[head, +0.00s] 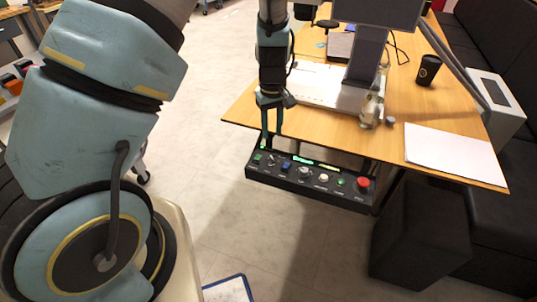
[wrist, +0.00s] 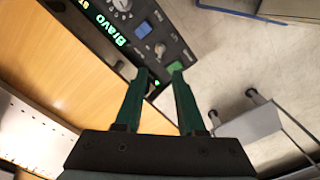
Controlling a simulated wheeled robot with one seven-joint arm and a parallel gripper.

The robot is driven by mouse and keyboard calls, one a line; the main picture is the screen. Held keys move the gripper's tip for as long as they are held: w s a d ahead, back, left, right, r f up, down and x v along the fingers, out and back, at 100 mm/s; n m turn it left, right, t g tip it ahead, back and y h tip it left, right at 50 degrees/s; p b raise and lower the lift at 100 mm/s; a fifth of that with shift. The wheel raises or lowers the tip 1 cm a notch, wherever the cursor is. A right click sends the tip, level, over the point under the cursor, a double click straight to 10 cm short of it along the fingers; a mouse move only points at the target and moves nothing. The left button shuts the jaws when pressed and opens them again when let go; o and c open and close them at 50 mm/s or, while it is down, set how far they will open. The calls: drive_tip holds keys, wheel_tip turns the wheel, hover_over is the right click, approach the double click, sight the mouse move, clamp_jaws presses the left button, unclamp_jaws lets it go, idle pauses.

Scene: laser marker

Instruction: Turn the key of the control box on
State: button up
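The black control box (head: 310,181) hangs at the near edge of the wooden table. It carries a row of buttons and switches, including a red emergency button (head: 363,183). A small silver part that looks like the key (head: 273,160) sits near its left end, between a green button (head: 257,158) and a blue one (head: 286,164). In the wrist view the key (wrist: 160,49) lies just beyond my fingertips. My gripper (head: 270,140) points down above the box's left end. In the wrist view its green fingers (wrist: 159,72) are apart with nothing between them.
The wooden table (head: 455,110) bears a laser marker (head: 365,55), a black cup (head: 428,70) and a white sheet (head: 455,153). A black stool (head: 420,235) stands below right of the box. The floor left of the box is clear.

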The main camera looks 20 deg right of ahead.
sight(272, 160)
wheel_tip(272, 160, down, 11)
drive_tip(key=shift+r+p, duration=0.2)
drive_tip(key=shift+p, duration=0.85)
clamp_jaws()
